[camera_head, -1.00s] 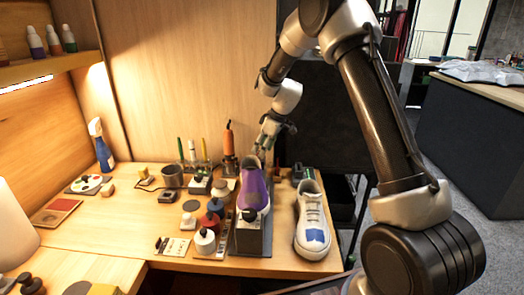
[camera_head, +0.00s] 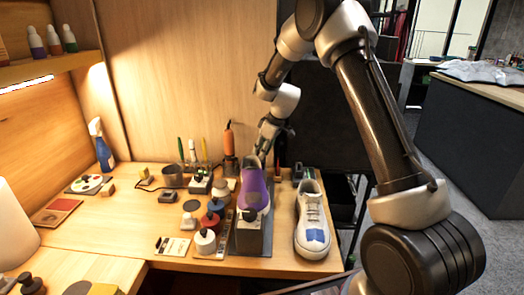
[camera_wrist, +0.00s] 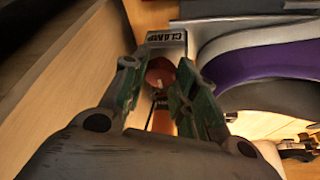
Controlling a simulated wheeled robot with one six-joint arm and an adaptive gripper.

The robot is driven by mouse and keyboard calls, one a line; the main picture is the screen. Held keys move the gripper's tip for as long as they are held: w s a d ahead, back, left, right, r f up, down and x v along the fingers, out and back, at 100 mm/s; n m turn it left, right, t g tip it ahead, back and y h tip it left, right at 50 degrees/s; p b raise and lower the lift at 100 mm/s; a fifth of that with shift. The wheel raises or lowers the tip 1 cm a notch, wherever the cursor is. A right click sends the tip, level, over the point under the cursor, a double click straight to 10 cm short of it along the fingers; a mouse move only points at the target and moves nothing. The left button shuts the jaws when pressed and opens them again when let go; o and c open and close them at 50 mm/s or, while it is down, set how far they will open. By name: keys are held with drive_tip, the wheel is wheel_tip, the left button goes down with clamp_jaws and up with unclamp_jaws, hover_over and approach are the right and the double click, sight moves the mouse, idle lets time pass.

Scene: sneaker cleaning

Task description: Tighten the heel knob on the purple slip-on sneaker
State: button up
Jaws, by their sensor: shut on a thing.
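The purple slip-on sneaker (camera_head: 254,190) sits on a dark stand (camera_head: 249,236) near the table's right side, its heel end toward the back. My gripper (camera_head: 262,156) is at the heel end in the head view. In the wrist view my gripper (camera_wrist: 159,72) has its green fingers on either side of a red-brown knob (camera_wrist: 160,70), shut on it. The knob is partly hidden by the fingers. A grey block marked CLAMP (camera_wrist: 167,40) is just beyond it. The sneaker's purple side (camera_wrist: 265,62) shows at the right.
A white sneaker with a blue patch (camera_head: 312,222) stands close to the right. Jars (camera_head: 206,240) and tools are crowded to the left. An orange-handled tool (camera_head: 228,140) stands upright behind, near the gripper. The table's left middle is clearer.

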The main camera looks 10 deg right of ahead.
drive_tip(key=m, duration=0.2)
drive_tip(key=m+h, duration=0.1)
drive_tip(key=m+t, duration=0.1)
drive_tip(key=m, duration=0.1)
drive_tip(key=shift+s+a+m+h, duration=0.15)
drive_tip(key=shift+a+m+h, duration=0.15)
drive_tip(key=shift+h, duration=0.1)
drive_tip(key=m+h, duration=0.1)
drive_tip(key=m, duration=0.2)
drive_tip(key=m+h, duration=0.1)
drive_tip(key=m, duration=0.2)
drive_tip(key=shift+a+h, duration=0.15)
drive_tip(key=shift+h, duration=0.15)
drive_tip(key=m, duration=0.2)
drive_tip(key=m+h, duration=0.1)
drive_tip(key=m, duration=0.1)
drive_tip(key=m+h, duration=0.1)
drive_tip(key=m, duration=0.1)
drive_tip(key=shift+a+m+g, duration=0.25)
drive_tip(key=shift+m+g, duration=0.05)
drive_tip(key=shift+m, duration=0.1)
drive_tip(key=m, duration=0.1)
drive_tip(key=m+g, duration=0.1)
drive_tip(key=m, duration=0.1)
drive_tip(key=m+h, duration=0.1)
drive_tip(key=m, duration=0.1)
drive_tip(key=shift+w+g, duration=0.3)
drive_tip(key=shift+g, duration=0.1)
drive_tip(key=o, duration=1)
